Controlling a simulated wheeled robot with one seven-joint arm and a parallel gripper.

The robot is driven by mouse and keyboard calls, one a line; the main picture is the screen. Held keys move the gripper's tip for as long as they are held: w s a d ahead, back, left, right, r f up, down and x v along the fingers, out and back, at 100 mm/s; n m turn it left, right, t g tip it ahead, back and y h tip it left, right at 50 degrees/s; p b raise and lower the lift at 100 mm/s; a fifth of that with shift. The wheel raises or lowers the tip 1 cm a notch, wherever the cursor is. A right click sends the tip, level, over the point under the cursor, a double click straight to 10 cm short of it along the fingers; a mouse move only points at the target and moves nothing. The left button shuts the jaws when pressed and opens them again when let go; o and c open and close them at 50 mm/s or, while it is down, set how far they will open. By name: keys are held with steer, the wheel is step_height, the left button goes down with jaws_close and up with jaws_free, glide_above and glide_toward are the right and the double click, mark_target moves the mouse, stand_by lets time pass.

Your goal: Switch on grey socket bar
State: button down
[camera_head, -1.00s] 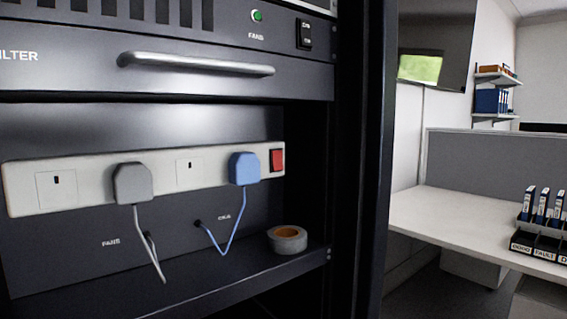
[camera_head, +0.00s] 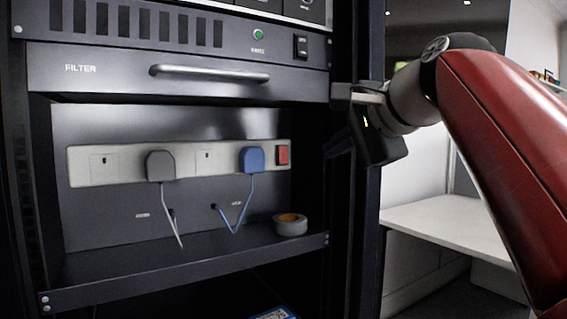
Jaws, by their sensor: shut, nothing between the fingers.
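The grey socket bar (camera_head: 185,180) is fixed to the back panel of the open shelf in the rack. A grey plug (camera_head: 160,166) and a blue plug (camera_head: 252,160) sit in it, each with a cable hanging down. A red switch (camera_head: 283,155) is at the bar's right end; its position is too small to tell. My gripper (camera_head: 338,95) is shut and empty. It is in front of the rack's right post, up and to the right of the red switch and apart from it in the picture.
A roll of tape (camera_head: 290,225) lies on the shelf (camera_head: 200,262) below the switch. A filter drawer with a handle (camera_head: 210,75) is above the bar. The rack's right post (camera_head: 355,220) borders the opening. A white desk (camera_head: 440,225) stands to the right.

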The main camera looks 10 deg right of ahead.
steer(key=shift+r, duration=0.7)
glide_toward(284, 163)
steer(key=x, duration=0.5)
steer(key=shift+x, duration=0.75)
steer(key=shift+w+f, duration=0.1)
steer(key=shift+w, duration=0.1)
steer(key=shift+f, duration=0.1)
